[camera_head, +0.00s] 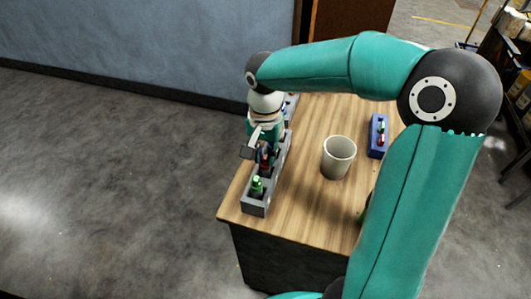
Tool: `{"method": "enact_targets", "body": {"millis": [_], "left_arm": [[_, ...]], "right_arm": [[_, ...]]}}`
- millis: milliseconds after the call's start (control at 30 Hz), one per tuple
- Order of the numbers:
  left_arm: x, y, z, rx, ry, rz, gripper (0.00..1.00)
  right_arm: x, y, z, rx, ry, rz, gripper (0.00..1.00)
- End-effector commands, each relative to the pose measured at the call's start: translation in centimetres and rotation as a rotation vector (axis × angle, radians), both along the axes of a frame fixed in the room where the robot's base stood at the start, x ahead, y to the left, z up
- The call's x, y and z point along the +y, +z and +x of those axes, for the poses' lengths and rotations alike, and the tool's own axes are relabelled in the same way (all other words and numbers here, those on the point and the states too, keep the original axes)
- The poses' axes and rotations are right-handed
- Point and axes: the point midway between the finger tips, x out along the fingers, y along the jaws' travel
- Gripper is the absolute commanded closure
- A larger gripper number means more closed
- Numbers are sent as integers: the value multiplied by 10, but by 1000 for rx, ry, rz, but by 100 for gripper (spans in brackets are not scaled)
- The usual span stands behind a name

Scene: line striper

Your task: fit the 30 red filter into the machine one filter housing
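A grey block with several slots (256,207) stands along the left side of the wooden table; I take it for the filter housings. A red filter (265,162) shows at the block, right under my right gripper (264,154), which points down over it. The fingers are small and dark here; I cannot tell whether they grip the filter or how deep it sits. A green filter (257,187) stands upright in the block's nearest slot. The block's middle is partly hidden by my gripper. No "30" or machine label is readable. My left gripper is out of view.
A pale cup (337,163) stands mid-table. A blue holder (374,149) with small green and red pieces lies at the right. Bare wooden tabletop (305,200) lies in front of the cup.

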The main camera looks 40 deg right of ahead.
Motion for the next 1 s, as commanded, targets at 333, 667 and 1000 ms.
{"method": "enact_targets", "body": {"millis": [333,667,1000], "left_arm": [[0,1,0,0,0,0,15],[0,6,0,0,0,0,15],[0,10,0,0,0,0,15]], "right_arm": [[0,1,0,0,0,0,100],[0,8,0,-1,-1,0,100],[0,12,0,0,-1,0,100]]}}
